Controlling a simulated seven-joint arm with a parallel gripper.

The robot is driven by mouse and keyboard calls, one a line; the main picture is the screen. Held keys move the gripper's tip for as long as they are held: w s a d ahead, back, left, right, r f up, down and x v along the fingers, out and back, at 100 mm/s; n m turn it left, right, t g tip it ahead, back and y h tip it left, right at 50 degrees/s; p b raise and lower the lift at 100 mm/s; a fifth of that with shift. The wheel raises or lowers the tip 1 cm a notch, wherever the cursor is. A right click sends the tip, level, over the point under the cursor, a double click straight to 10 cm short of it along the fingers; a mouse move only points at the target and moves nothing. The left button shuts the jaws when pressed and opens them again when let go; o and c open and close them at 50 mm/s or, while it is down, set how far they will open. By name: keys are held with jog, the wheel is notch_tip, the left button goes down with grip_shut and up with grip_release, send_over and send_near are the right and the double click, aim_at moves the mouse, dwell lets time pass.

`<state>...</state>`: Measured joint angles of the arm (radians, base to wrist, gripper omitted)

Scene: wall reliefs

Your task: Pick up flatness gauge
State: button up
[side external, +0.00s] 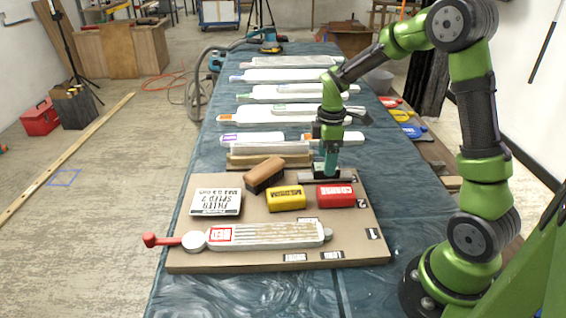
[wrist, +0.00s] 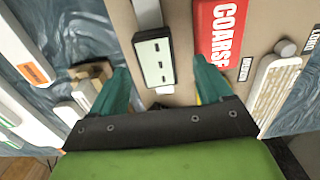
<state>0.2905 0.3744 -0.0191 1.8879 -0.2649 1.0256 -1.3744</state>
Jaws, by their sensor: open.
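The likely flatness gauge (wrist: 154,62) is a small dark-edged block with a pale face and several dark marks, joined to a grey bar. It lies on the brown board (wrist: 180,13). In the side view its grey bar (side external: 346,179) lies at the board's back right, partly hidden by my gripper. My gripper (side external: 330,173) points down over it, with teal fingers. In the wrist view the open fingers of my gripper (wrist: 162,66) stand on either side of the pale block, with gaps. I cannot tell whether the fingertips touch the board.
A red COARSE block (side external: 335,195) sits close in front of the gauge. A yellow block (side external: 285,198), a brown-topped block (side external: 264,173), a white filler box (side external: 216,202) and a long pale relief (side external: 270,235) share the board. Several pale strips lie behind on the covered table.

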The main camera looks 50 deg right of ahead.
jog(key=f, duration=0.4)
jog(key=shift+w+d+f, duration=0.1)
jog(key=shift+d+f, duration=0.05)
jog(key=shift+d, duration=0.05)
jog(key=shift+c, duration=0.4)
jog(key=c, duration=1.1)
jog(key=shift+o, duration=0.2)
